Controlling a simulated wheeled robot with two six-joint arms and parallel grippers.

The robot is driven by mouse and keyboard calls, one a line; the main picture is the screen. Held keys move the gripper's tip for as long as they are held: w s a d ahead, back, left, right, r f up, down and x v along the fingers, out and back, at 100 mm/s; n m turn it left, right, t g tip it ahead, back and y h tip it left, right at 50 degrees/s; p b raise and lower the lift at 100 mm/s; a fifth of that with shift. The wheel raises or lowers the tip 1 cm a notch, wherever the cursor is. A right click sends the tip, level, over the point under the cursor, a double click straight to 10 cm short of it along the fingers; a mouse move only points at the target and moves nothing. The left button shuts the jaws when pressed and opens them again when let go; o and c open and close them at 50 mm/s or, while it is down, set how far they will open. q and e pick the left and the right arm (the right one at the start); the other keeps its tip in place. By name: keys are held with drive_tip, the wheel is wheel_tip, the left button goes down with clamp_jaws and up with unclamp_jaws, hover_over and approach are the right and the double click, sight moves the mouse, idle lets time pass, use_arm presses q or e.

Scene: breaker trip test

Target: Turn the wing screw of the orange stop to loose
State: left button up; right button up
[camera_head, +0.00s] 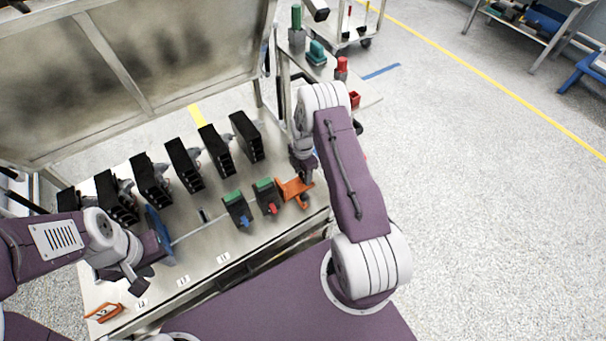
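The orange stop (291,189) sits on the bench at its right end, just right of two dark blocks with green tops. My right gripper (306,180) points down at the right part of the orange stop, touching or very close to it. The gripper's fingers are small and dark here, and I cannot tell whether they are shut on the wing screw. The wing screw itself is not clearly visible. My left gripper (142,283) hangs over the front left of the bench, away from the stop. Its finger opening is not clear.
A row of black breakers (184,165) stands along the back of the bench. Blocks with a blue (238,209) and a red (268,196) front part stand left of the stop. A blue plate (159,234) is beside my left arm. An orange-framed item (104,312) lies front left.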

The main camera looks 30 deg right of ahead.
sight(303, 175)
drive_tip(key=shift+o, duration=0.2)
wheel_tip(303, 175, up, 9)
drive_tip(key=shift+s+p, duration=0.1)
drive_tip(key=shift+p, duration=0.3)
idle(0.3)
